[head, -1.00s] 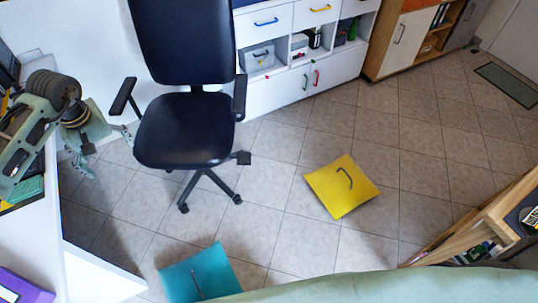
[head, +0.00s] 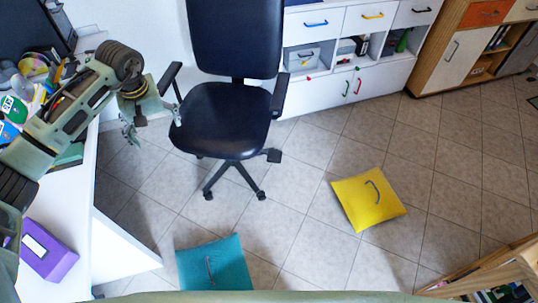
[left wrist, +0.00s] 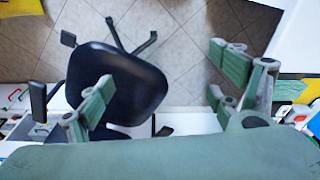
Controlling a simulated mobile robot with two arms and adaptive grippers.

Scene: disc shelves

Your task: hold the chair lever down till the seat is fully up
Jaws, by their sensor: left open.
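The black office chair (head: 225,118) stands on the tiled floor with its backrest toward the white cabinets. Its seat also shows in the left wrist view (left wrist: 125,82). The dark paddle-shaped lever (head: 270,155) sticks out from under the right side of the seat. It also shows at the upper left of the wrist view (left wrist: 68,38). My left gripper (head: 153,124) is open and empty at the left side of the seat, across the seat from the lever. Its spread fingers show in the wrist view (left wrist: 162,82). My right gripper is not in view.
A white desk (head: 75,210) with a purple box (head: 46,250) is at the left. A teal cushion (head: 222,265) and a yellow cushion (head: 352,200) lie on the floor. White cabinets (head: 335,85) stand behind the chair.

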